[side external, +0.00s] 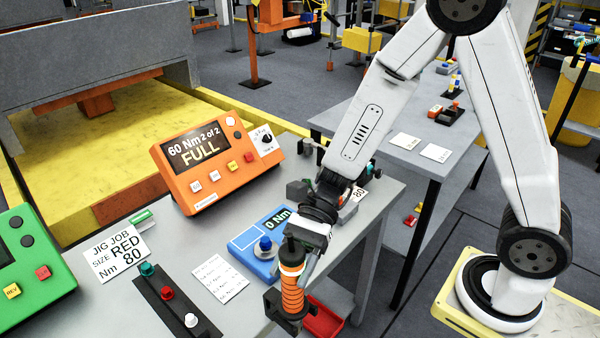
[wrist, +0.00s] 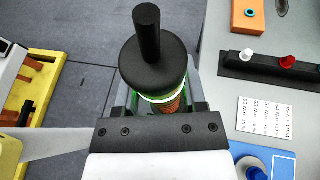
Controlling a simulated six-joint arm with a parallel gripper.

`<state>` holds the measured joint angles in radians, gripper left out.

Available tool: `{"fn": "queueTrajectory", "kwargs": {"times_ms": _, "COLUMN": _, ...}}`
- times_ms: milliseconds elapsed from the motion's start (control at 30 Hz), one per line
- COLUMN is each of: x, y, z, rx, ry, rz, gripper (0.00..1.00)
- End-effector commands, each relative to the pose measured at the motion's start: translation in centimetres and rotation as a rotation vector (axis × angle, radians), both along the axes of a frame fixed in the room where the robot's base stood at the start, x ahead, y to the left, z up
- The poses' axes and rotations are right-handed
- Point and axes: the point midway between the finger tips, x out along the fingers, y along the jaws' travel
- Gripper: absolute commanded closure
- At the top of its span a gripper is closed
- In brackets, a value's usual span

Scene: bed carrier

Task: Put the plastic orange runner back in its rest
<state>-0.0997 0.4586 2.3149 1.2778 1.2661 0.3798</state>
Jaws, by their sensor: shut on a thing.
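The orange runner (side external: 292,295) has a ribbed orange body and a black top. It stands about upright at the bench's front edge in the side view. My gripper (side external: 302,264) is shut on its upper part. In the wrist view the runner's black cap and stem (wrist: 150,62) rise between the jaws of my gripper (wrist: 160,106), with an orange strip of body below. A dark block (side external: 284,314) is at the runner's lower end. I cannot tell whether this is its rest or whether the runner is seated in it.
A blue unit (side external: 246,244) reading 0 Nm stands beside the runner. A black socket tray (side external: 180,306) and paper cards (side external: 118,252) lie to the left. An orange controller (side external: 215,165) reads "60 Nm 2 of 2 FULL". A red bin (side external: 324,320) sits low at right.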

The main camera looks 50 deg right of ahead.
Motion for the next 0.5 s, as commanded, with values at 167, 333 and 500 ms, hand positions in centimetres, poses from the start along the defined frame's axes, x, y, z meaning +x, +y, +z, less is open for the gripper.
{"fn": "queueTrajectory", "kwargs": {"times_ms": 167, "x": 0.06, "y": 0.03, "z": -0.08, "rx": 0.003, "ry": -0.002, "rz": 0.0, "gripper": 0.27}}
{"fn": "queueTrajectory", "kwargs": {"times_ms": 333, "x": 0.04, "y": 0.02, "z": -0.11, "rx": 0.001, "ry": -0.001, "rz": -0.001, "gripper": 0.05}}
{"fn": "queueTrajectory", "kwargs": {"times_ms": 500, "x": -0.03, "y": -0.02, "z": -0.24, "rx": -0.002, "ry": 0.0, "rz": 0.0, "gripper": 0.05}}
